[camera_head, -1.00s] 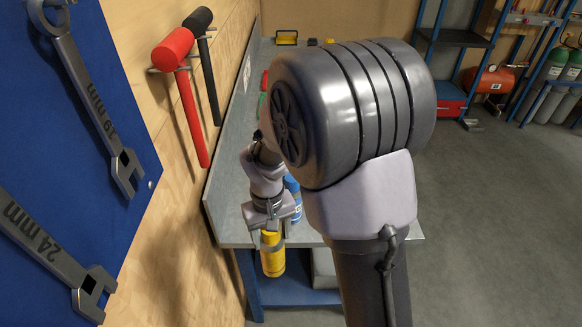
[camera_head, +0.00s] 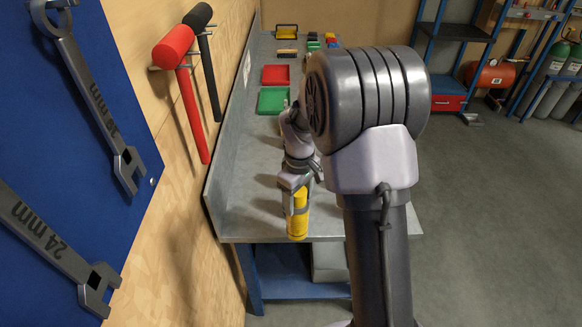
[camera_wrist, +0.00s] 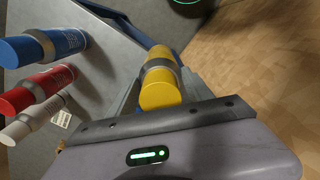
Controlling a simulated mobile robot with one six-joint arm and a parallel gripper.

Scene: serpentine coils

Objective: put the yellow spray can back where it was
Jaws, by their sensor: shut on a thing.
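The yellow spray can (camera_head: 298,221) is held upright in my gripper (camera_head: 294,191) near the front edge of the grey workbench (camera_head: 240,190). It also shows in the wrist view (camera_wrist: 160,94) between the jaws of my gripper (camera_wrist: 155,82). A blue can (camera_wrist: 58,44), a red can (camera_wrist: 40,88) and a white can (camera_wrist: 36,120) stand in a row on the bench to the left of the yellow can in the wrist view. My arm hides these cans in the head view. I cannot tell whether the yellow can's base touches the bench.
A green tray (camera_head: 273,101) and a red tray (camera_head: 275,75) lie farther back on the bench. A red mallet (camera_head: 181,95) and a black mallet (camera_head: 203,65) hang on the wooden wall at left. The bench's left strip is clear.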

